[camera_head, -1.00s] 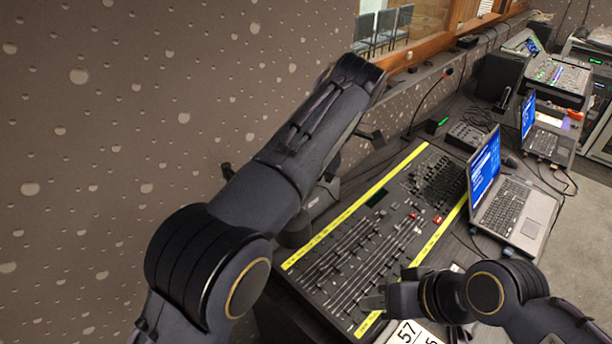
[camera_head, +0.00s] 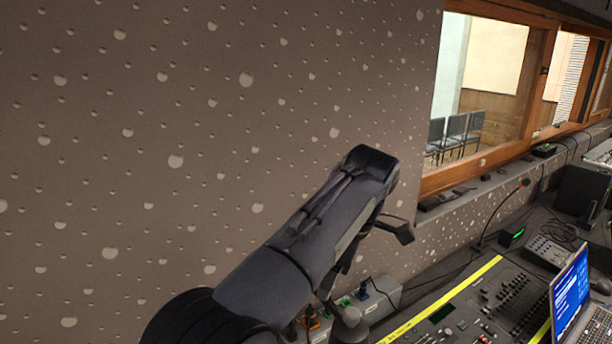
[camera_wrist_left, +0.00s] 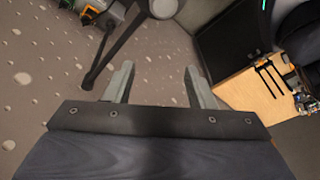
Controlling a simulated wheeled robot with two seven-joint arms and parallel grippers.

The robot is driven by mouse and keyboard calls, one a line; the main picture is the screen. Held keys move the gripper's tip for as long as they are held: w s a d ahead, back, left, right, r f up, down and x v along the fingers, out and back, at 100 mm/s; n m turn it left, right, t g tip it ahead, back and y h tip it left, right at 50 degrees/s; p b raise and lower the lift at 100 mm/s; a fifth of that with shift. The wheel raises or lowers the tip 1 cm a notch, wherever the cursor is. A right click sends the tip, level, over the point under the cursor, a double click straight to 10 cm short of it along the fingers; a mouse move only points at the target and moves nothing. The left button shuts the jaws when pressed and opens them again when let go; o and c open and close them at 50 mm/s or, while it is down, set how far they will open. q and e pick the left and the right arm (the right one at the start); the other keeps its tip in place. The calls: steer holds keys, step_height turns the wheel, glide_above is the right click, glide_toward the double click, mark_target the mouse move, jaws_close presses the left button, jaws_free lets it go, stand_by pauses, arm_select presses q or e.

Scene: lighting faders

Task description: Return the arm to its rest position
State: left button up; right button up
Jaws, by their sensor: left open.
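My left arm (camera_head: 315,235) comes in from the lower left of the head view and reaches up in front of the speckled wall. Its fingers are mostly hidden behind the arm there. In the left wrist view my left gripper (camera_wrist_left: 160,86) shows two grey fingers apart, with nothing held between them. The fader console (camera_head: 470,312) lies at the lower right of the head view, edged with yellow tape and partly cut off. The left arm is to the left of it. My right gripper is in neither current view.
A laptop (camera_head: 572,298) with a blue screen stands right of the console. A thin microphone (camera_head: 502,212) rises behind it. The wooden window frame (camera_head: 480,168) and ledge run along the wall. Cables and a grey box (camera_head: 386,296) sit near the arm.

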arm_select(q)
steer(key=s+a+f+m+h+b, duration=0.1)
steer(key=s+a+m+h, duration=0.2)
steer(key=a, duration=0.8)
steer(key=s+a+f+m+h+b, duration=0.1)
steer(key=s+a+f+m+h, duration=0.15)
steer(key=a, duration=0.85)
steer(key=s+a+f+m+t+b, duration=0.1)
steer(key=s+a+f+m+t, duration=0.1)
steer(key=s+f, duration=0.4)
steer(key=s+a+f+m+t+h, duration=0.1)
steer(key=s+a+f+m+t, duration=0.2)
steer(key=s, duration=0.9)
step_height(320, 180, down, 3)
steer(key=shift+s+a+f+m+b, duration=0.15)
steer(key=shift+s+a+m+b, duration=0.2)
steer(key=shift+m, duration=0.4)
steer(key=shift+w+d, duration=0.1)
steer(key=shift+d, duration=0.05)
